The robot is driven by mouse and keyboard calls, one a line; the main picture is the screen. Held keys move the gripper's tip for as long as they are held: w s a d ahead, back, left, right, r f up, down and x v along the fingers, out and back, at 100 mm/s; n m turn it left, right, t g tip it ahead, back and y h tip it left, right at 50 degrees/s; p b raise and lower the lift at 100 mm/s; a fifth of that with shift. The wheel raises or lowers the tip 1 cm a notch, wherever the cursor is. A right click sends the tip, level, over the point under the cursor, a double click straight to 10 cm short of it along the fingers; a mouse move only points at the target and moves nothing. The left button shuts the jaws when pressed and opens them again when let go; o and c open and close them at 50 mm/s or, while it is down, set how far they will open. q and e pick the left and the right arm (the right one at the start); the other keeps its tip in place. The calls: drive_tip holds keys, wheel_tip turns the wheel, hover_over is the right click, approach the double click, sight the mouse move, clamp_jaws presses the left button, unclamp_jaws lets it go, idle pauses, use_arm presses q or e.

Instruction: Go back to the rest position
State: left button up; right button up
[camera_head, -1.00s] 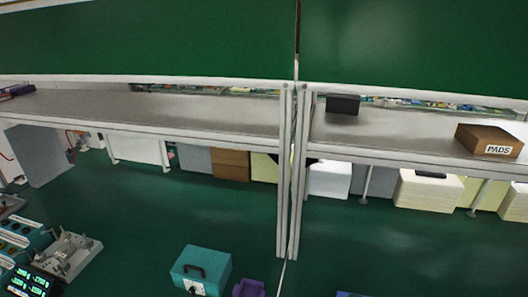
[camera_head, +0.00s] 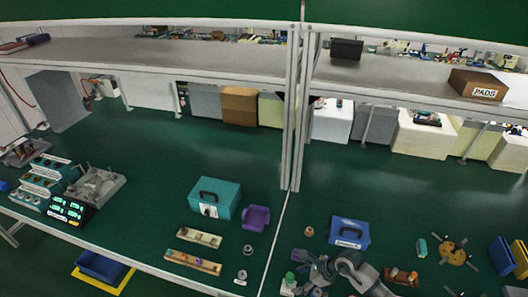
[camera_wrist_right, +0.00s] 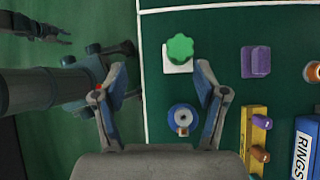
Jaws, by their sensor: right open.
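My right gripper (camera_head: 308,265) is low in the head view, right of the white line on the green bench. In the right wrist view my right gripper (camera_wrist_right: 160,75) has its fingers wide apart, with nothing held. A green knob on a white base (camera_wrist_right: 180,52) lies beyond the fingers; it also shows in the head view (camera_head: 289,278). A blue round part with a metal centre (camera_wrist_right: 183,119) shows near the right finger. My left gripper does not show in the head view. A dark pronged part at the wrist view's upper left is unclear.
A teal case (camera_head: 215,198), a purple holder (camera_head: 256,217) and wooden strips (camera_head: 193,262) stand left of the line. A blue box (camera_head: 349,232) stands behind my right arm. A shelf (camera_head: 190,57) with posts (camera_head: 292,130) spans the back. Green bench is bare in the middle.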

drive_tip(key=s+a+r+m+t+y, duration=0.2)
drive_tip(key=a+r+m+t+y, duration=0.2)
drive_tip(key=a+r+m+y, duration=0.5)
wheel_tip(320, 180, up, 9)
drive_tip(key=w+d+m+t, duration=0.1)
drive_tip(key=w+m+t, duration=0.1)
drive_tip(key=m+t, duration=0.65)
drive_tip(key=w+d+f+m+t+h, duration=0.2)
drive_tip(key=d+m+t+h, duration=0.4)
drive_tip(key=d+m+h, duration=0.7)
drive_tip(key=s+d+f+m+g+h, duration=0.4)
drive_tip(key=f+m+g+h, duration=0.1)
drive_tip(key=f+m, duration=0.5)
drive_tip(key=s+f+m+g+y, duration=0.1)
drive_tip(key=s+f+m+g, duration=0.45)
drive_tip(key=s, duration=0.55)
drive_tip(key=s+f+m+g+y, duration=0.1)
drive_tip(key=s+f+m+g, duration=0.1)
drive_tip(key=s+f+g, duration=0.55)
drive_tip(key=s+f, duration=0.2)
drive_tip(key=f, duration=1.1)
drive_tip(key=s+f, duration=0.3)
drive_tip(key=f, duration=1)
drive_tip(key=s+d+f+g, duration=0.1)
drive_tip(key=s+d+f, duration=0.1)
drive_tip(key=s+f, duration=1.4)
drive_tip(key=shift+s+d, duration=0.25)
drive_tip(key=shift+s, duration=0.35)
